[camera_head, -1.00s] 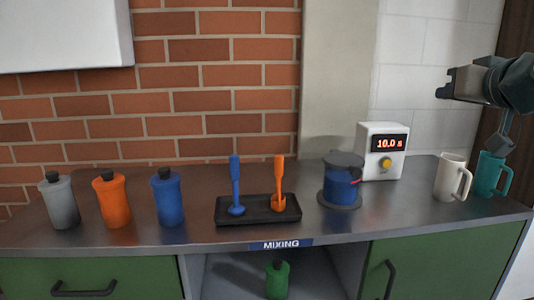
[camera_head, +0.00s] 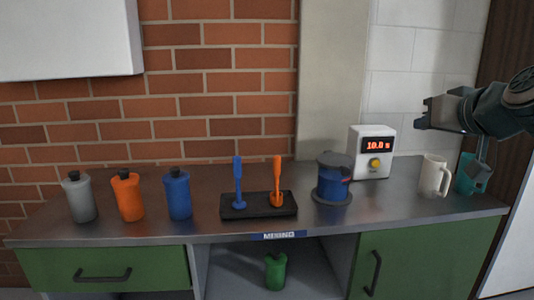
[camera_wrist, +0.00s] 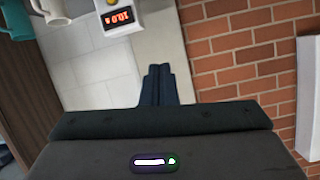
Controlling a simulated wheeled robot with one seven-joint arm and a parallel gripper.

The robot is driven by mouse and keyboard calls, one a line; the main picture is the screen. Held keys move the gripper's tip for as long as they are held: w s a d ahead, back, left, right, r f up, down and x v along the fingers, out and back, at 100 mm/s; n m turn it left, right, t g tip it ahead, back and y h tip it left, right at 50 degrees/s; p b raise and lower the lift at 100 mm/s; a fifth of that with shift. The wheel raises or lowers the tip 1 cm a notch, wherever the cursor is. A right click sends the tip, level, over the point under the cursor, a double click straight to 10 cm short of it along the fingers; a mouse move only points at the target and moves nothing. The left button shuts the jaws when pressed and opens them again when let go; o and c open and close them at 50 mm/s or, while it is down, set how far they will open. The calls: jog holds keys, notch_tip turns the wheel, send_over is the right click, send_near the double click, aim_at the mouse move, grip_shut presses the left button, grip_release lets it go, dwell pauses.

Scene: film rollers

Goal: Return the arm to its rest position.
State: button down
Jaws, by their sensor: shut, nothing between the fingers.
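My gripper (camera_head: 424,115) is at the upper right in the head view, raised above the right end of the counter. It is above and near the white mug (camera_head: 432,177) and the teal mug (camera_head: 473,174), apart from both. In the wrist view the fingers of my gripper (camera_wrist: 158,72) are together and empty, in front of the wall.
The counter (camera_head: 330,220) holds grey (camera_head: 80,199), orange (camera_head: 127,197) and blue (camera_head: 178,195) bottles, a black tray (camera_head: 240,212) with two tools, a blue pot (camera_head: 332,180) and a timer (camera_head: 371,152). A green bottle (camera_head: 276,272) stands in the open bay below.

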jog(key=s+a+f+g+p, duration=0.5)
jog(key=a+f+p, duration=0.1)
jog(key=a+p, duration=0.45)
jog(key=s+a+f+g+p, duration=0.2)
jog(key=s+f+g+p, duration=0.1)
jog(key=s+p, duration=0.2)
jog(key=s+a+f+g+h+p, duration=0.1)
jog(key=s+a+f+g+p, duration=0.1)
jog(key=s+p, duration=0.4)
jog(key=shift+s+a+f+n+g, duration=0.15)
jog(key=shift+s+f+n+g, duration=0.2)
jog(key=shift+s+f, duration=0.5)
